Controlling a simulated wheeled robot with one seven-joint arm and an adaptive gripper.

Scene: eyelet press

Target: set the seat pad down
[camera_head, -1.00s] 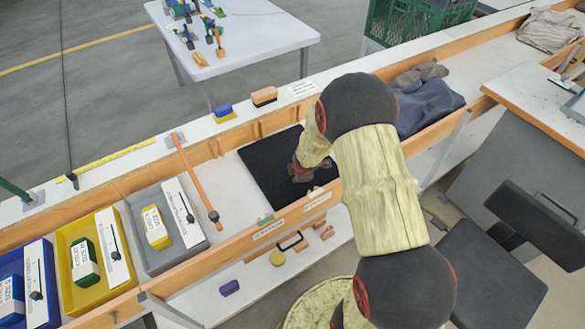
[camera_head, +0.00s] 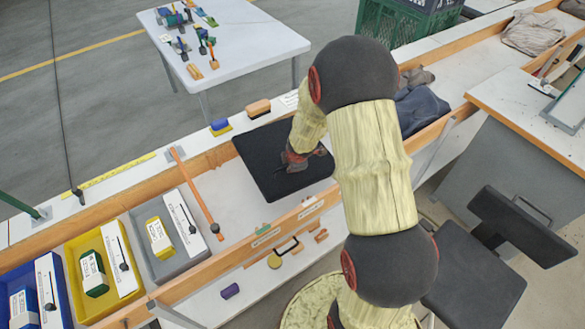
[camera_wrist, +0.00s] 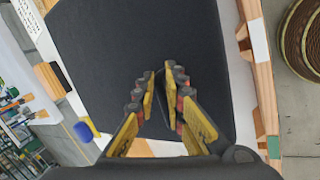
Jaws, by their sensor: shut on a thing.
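The seat pad (camera_head: 262,158) is a flat black square. In the head view it covers part of the bench's wooden back rail, so it appears raised above the white trough. In the wrist view the pad (camera_wrist: 130,40) fills most of the picture beyond the fingers. My gripper (camera_head: 297,164) is over the pad's right part in the head view. In the wrist view its yellow-padded fingers (camera_wrist: 167,92) are shut on a dark raised part of the pad between them. The pad's underside is hidden.
Grey (camera_head: 148,258), yellow (camera_head: 72,262) and blue bins stand left in the bench. An orange bar (camera_head: 195,190) crosses the trough between them and the pad. Grey cloth (camera_head: 420,108) lies right.

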